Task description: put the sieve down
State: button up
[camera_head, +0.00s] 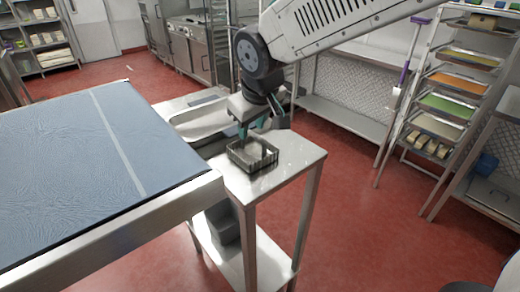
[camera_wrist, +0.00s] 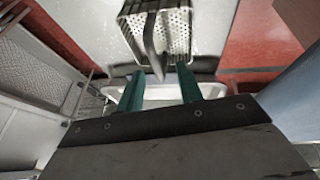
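The sieve (camera_head: 262,163) is a square metal basket. In the head view it rests on the right part of a small steel table (camera_head: 290,158). In the wrist view the perforated sieve (camera_wrist: 178,35) is at the top, and its curved handle (camera_wrist: 152,48) points down toward the gap between my fingertips. My gripper (camera_head: 246,130) is at the sieve's far left side in the head view. Its two teal fingers (camera_wrist: 160,72) stand apart in the wrist view, with space on both sides of the handle's end. I see no finger touching the handle.
A large blue-topped table (camera_head: 60,160) stands close on the left. A steel basin (camera_head: 200,122) lies behind the sieve. A grey bin (camera_head: 223,224) is on the shelf below. A tray rack (camera_head: 445,100) stands at the right, with clear red floor before it.

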aim_at(253, 134)
jog(key=x, duration=0.6)
jog(key=shift+d+f, duration=0.1)
jog(key=shift+d, duration=0.2)
grip_shut()
